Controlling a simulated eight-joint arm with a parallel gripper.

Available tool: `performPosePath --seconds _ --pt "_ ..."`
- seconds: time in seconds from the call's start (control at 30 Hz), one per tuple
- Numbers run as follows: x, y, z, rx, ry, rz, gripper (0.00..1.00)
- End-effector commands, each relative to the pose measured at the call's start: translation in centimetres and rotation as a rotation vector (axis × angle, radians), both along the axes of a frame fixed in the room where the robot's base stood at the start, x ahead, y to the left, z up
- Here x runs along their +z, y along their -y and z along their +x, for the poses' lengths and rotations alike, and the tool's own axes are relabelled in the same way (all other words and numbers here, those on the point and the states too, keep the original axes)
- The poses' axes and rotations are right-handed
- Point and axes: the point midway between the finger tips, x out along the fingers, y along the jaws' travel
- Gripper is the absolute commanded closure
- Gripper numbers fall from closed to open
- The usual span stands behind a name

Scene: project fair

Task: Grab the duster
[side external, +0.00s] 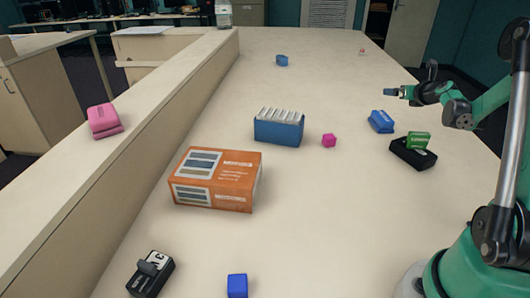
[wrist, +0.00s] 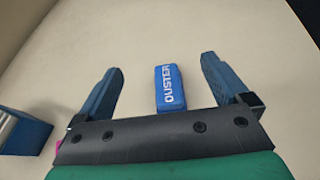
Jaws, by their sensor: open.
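A black tray (side external: 402,156) with a green block (side external: 418,140) stands right of the duster. The table beyond the duster is mostly clear.

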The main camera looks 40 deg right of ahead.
Motion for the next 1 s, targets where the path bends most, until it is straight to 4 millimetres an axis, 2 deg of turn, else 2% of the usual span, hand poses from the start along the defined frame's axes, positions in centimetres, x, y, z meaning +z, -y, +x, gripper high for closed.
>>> performPosePath --seconds 0.2,0.4,0.67,1.0 --pt "-4.1 -0.1 0.1 0.003 -0.003 -0.002 0.05" --pt "-7.2 -0.1 0.1 0.004 -0.003 -0.003 0.05" --pt "-7.8 1.0 1.6 0.005 -0.004 -0.002 0.05" --pt "-9.6 3.5 5.1 0.006 -0.005 -0.003 0.05"
